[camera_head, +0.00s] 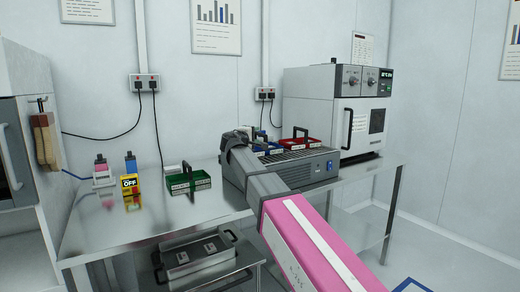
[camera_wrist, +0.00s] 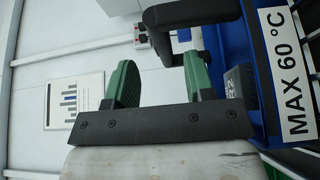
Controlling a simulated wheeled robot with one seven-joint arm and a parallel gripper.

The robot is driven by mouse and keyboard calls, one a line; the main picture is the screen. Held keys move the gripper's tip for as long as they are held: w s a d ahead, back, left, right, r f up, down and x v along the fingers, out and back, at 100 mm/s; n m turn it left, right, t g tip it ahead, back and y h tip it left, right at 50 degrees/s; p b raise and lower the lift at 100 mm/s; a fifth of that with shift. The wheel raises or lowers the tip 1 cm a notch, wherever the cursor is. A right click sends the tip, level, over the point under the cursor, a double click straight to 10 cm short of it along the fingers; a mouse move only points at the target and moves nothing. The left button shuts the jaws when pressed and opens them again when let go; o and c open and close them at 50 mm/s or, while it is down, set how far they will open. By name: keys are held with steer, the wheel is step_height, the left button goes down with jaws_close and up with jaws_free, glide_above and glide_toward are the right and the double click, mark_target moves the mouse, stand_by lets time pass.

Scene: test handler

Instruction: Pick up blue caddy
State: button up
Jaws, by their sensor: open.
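The blue caddy (camera_head: 267,150) sits on top of the grey bench unit in the head view, partly hidden by my gripper (camera_head: 238,143) and wrist. In the wrist view its blue wall (camera_wrist: 265,95) fills the right side, close to my gripper (camera_wrist: 160,80), beside a "MAX 60 °C" label. A dark handle-like bar (camera_wrist: 195,12) crosses above the fingertips there. My gripper is open, with two green finger pads apart. I see nothing clamped between them. Whether a finger touches the caddy cannot be told.
A red caddy (camera_head: 297,144) stands right of the blue one on the grey unit (camera_head: 318,168). A green caddy (camera_head: 188,182) sits on the steel table (camera_head: 150,222) to the left. A white oven (camera_head: 320,95) stands behind right. Bottles and a yellow device (camera_head: 131,190) stand far left.

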mark_target(259, 134)
steer(key=x, duration=0.4)
steer(key=shift+w+d+f, duration=0.2)
steer(key=shift+w+f, duration=0.05)
steer(key=shift+w, duration=0.1)
jaws_close()
steer(key=shift+r, duration=0.1)
